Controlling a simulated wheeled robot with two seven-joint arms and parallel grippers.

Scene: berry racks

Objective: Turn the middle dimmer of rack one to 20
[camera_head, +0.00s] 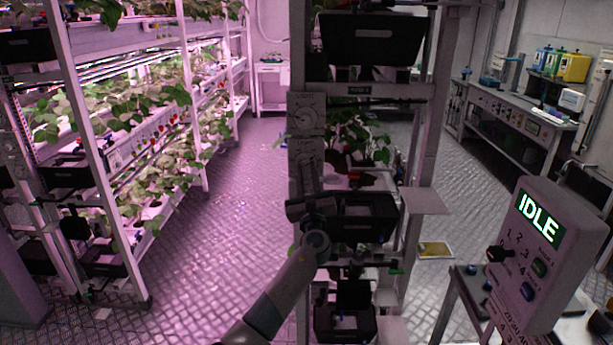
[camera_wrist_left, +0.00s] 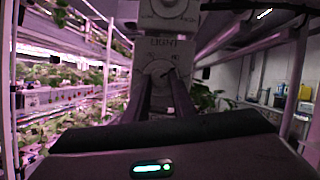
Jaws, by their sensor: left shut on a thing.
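A grey panel with round dimmer dials runs down the front post of the near rack (camera_head: 360,92). An upper dial (camera_head: 305,115) shows above my left gripper; it also shows at the top of the left wrist view (camera_wrist_left: 168,8). Below it, in the left wrist view, is a dimmer dial (camera_wrist_left: 158,69) under the label "LIGHT". My left gripper (camera_head: 308,182) is at this lower dial, its two dark fingers (camera_wrist_left: 166,84) shut on the knob. The fingers partly hide the knob, and I cannot read the dial's numbers. My right gripper is not in view.
A plant rack (camera_head: 75,95) under pink light stands at the left. A control box (camera_head: 545,255) reading "IDLE" stands at the right front. A bench (camera_head: 510,112) with bottles is at the back right. The floor (camera_head: 245,200) between the racks is clear.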

